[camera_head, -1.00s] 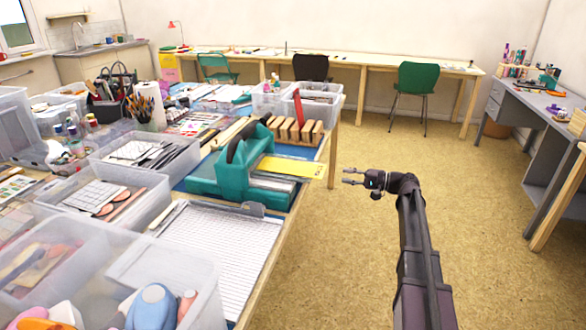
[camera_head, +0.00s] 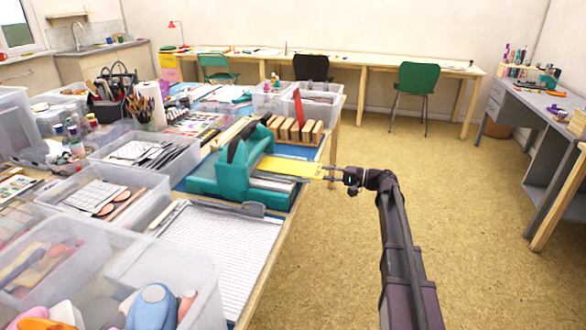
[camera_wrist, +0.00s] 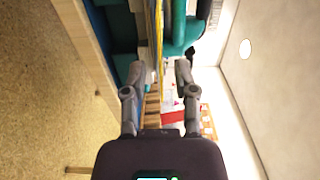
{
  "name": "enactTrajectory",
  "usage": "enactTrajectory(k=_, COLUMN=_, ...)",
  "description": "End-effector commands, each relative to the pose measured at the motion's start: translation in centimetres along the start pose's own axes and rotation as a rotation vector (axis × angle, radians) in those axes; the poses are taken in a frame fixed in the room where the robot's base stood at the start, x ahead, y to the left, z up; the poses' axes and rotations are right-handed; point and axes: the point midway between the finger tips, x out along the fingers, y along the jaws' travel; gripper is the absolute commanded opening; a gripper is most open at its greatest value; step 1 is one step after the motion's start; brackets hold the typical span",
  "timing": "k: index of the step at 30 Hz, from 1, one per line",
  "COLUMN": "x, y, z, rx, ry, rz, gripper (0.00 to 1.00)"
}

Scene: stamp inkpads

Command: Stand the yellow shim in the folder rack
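The yellow shim (camera_head: 298,168) is a flat strip lying level, sticking out to the right from the teal press-like device (camera_head: 222,178) near the table edge. My gripper (camera_head: 330,173) is at the shim's outer end. In the wrist view my gripper (camera_wrist: 160,66) is open, one finger on each side of the shim (camera_wrist: 159,40), which shows edge-on with gaps to both fingers. The wooden folder rack (camera_head: 296,131) stands behind the device, with a red upright piece (camera_head: 298,106) in it. In the wrist view, the rack (camera_wrist: 152,104) is partly hidden between the fingers.
A clipboard with a lined sheet (camera_head: 225,240) lies in front of the device. Clear plastic bins (camera_head: 150,200) crowd the table's left side. A clear bin (camera_head: 322,92) stands behind the rack. The floor to the right of the table is free.

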Motion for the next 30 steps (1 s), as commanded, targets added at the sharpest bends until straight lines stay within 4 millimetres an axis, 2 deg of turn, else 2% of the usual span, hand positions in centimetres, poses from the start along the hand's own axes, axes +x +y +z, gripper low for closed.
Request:
enactTrajectory(k=4, x=0.0, y=0.0, z=0.0, rx=0.000, ry=0.000, rz=0.000, gripper=0.37)
enactTrajectory(k=5, x=0.0, y=0.0, z=0.0, rx=0.000, ry=0.000, rz=0.000, gripper=0.31)
enactTrajectory(k=6, x=0.0, y=0.0, z=0.0, rx=0.000, ry=0.000, rz=0.000, gripper=0.19)
enactTrajectory(k=8, x=0.0, y=0.0, z=0.0, rx=0.000, ry=0.000, rz=0.000, gripper=0.01)
enactTrajectory(k=9, x=0.0, y=0.0, z=0.0, rx=0.000, ry=0.000, rz=0.000, gripper=0.00)
enactTrajectory(k=20, x=-0.1, y=-0.3, z=0.0, rx=0.000, ry=0.000, rz=0.000, gripper=0.00)
enactTrajectory(k=30, x=-0.9, y=-1.9, z=0.0, rx=0.000, ry=0.000, rz=0.000, gripper=0.00)
